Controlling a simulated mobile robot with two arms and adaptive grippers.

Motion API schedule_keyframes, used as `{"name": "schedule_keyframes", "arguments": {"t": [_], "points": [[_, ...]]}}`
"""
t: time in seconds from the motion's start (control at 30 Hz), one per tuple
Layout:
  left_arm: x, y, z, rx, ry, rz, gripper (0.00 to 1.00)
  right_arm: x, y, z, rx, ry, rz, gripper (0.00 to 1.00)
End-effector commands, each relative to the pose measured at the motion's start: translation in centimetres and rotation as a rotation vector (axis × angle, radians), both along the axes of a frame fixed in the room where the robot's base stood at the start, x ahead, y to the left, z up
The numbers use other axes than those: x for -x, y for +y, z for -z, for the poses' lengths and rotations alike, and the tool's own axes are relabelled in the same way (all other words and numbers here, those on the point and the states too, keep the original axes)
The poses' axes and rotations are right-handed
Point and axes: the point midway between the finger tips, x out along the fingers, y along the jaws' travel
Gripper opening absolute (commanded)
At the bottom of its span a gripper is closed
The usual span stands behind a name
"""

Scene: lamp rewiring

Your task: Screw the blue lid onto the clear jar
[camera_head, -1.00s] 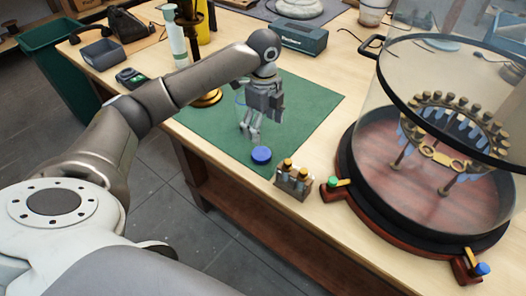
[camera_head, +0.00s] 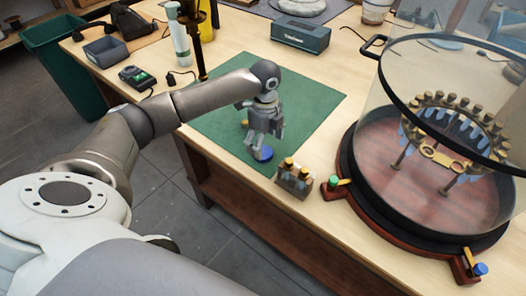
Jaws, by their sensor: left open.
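The blue lid (camera_head: 264,154) lies on the green mat (camera_head: 315,105), near the mat's front edge. My left gripper (camera_head: 258,150) points down at the lid from above, open. Its fingertips are at or just over the lid, and I cannot tell whether they touch it. The fingers cover part of the lid. I cannot make out the clear jar for certain; the left arm and gripper hide part of the mat. A small yellowish thing shows just left of the gripper, too small to tell. My right gripper is not in view.
A small holder with brass-capped vials (camera_head: 294,178) stands close to the right of the lid. A large glass-walled apparatus (camera_head: 430,180) fills the table's right side. A grey-green box (camera_head: 300,37) stands behind the mat. The mat's right part is clear.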

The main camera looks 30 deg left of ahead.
Motion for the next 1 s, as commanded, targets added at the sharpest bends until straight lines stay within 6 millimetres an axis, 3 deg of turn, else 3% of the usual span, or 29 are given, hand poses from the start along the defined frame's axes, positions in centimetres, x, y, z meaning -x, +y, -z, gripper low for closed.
{"name": "schedule_keyframes", "arguments": {"t": [0.1,0.27,0.63,0.9,1.0], "points": [[0.5,0.2,1.8,0.0,0.006,0.0,0.77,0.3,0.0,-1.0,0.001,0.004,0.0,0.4],[0.4,0.1,3.6,-0.001,0.003,0.0,0.77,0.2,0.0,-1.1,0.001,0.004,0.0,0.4],[0.3,0.1,3.8,-0.001,0.001,0.001,0.77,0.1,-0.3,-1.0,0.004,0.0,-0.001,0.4],[0.3,0.2,3.8,-0.001,0.001,0.0,0.46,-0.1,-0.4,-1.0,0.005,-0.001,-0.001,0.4],[0.3,0.2,3.8,-0.001,0.001,0.0,0.44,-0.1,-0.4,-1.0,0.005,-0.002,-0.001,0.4]]}}
